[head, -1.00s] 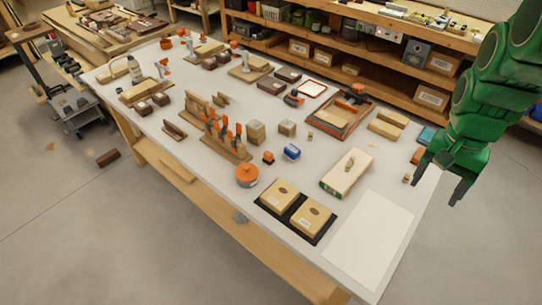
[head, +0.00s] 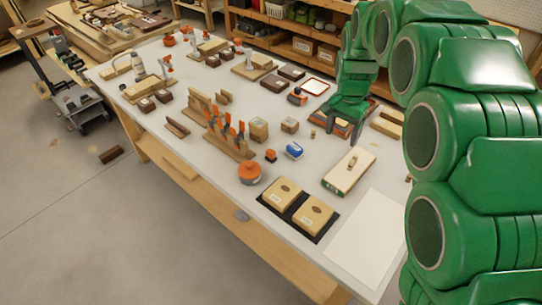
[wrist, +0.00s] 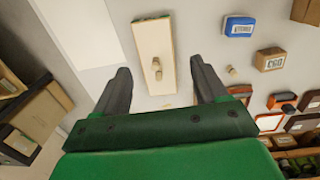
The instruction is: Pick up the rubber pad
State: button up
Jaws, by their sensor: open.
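No piece is clearly marked as the rubber pad, so I cannot tell for sure which it is. A small flat grey piece (head: 242,215) lies at the table's front edge. A thin black mat (head: 290,214) lies under two tan boxes. My gripper (head: 348,136) is above the back right part of the table, over the wooden tray in the head view. In the wrist view my gripper (wrist: 161,67) is open and empty, its fingers either side of a cream block (wrist: 153,45) with a small knob, apart from it and above the table. The grey piece is not seen there.
A white sheet (head: 365,240) lies bare at the right front. A blue box (head: 293,150), an orange round tin (head: 249,174) and a wooden rack of orange-handled tools (head: 230,140) stand mid-table. Shelves (head: 290,30) stand behind. My arm covers the right side of the head view.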

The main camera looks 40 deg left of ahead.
jog(key=s+a+f, duration=0.1)
jog(key=a+f, duration=0.5)
jog(key=a, duration=0.5)
send_over(271, 151)
jog(key=f, duration=0.6)
jog(key=shift+w+d+f, duration=0.1)
jog(key=shift+w+d, duration=0.05)
jog(key=shift+w, duration=0.15)
jog(key=shift+s+a+f, duration=0.1)
jog(key=shift+s+f, duration=0.05)
jog(key=shift+f, duration=1.8)
jog(key=shift+s+a+f, duration=0.1)
jog(key=shift+s+f, duration=0.05)
jog(key=shift+f, duration=1.8)
jog(key=c, duration=1.1)
jog(key=shift+r, duration=0.1)
jog(key=shift+c, duration=0.2)
